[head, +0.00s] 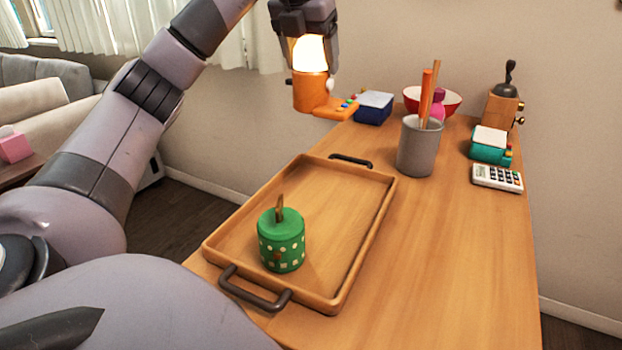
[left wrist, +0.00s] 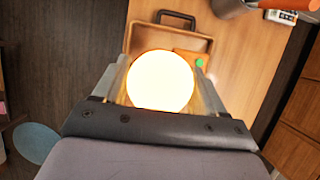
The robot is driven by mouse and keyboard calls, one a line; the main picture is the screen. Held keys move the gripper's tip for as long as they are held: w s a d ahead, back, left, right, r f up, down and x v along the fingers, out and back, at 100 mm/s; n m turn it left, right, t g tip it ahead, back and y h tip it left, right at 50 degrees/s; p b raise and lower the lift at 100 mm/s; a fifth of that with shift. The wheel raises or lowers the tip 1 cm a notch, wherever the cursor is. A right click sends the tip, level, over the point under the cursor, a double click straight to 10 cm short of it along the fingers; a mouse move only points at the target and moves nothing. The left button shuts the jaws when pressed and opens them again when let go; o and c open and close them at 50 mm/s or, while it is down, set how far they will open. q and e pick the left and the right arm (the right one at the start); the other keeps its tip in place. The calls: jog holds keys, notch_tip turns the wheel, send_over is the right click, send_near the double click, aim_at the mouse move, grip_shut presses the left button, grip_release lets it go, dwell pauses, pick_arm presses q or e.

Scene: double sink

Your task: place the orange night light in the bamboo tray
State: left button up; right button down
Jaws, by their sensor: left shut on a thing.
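The orange night light (head: 311,92) has a glowing white top and hangs in the air above the far end of the table. My left gripper (head: 308,45) is shut on its glowing top. In the left wrist view the bright top of the night light (left wrist: 160,80) sits between the fingers (left wrist: 160,75). The bamboo tray (head: 362,240) lies on the table, below and nearer than the night light. It has dark handles at both ends. A green dotted canister (head: 281,241) stands in the tray's near part. My right gripper is not in view.
A grey cup (head: 419,148) with orange sticks stands right of the tray. Behind are a blue box (head: 373,108), a red bowl (head: 450,101) and a coffee grinder (head: 502,107). A teal item (head: 490,146) and a calculator (head: 497,178) lie at right. The tray's far part is clear.

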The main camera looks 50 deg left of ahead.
pick_arm(q)
notch_tip(320, 180, down, 19)
jog(key=b, duration=0.3)
jog(key=shift+r, duration=0.2)
jog(key=shift+f, duration=0.1)
jog(key=o, duration=1.1)
jog(key=p+v, duration=0.1)
jog(key=v, duration=1.1)
jog(key=shift+d, duration=0.1)
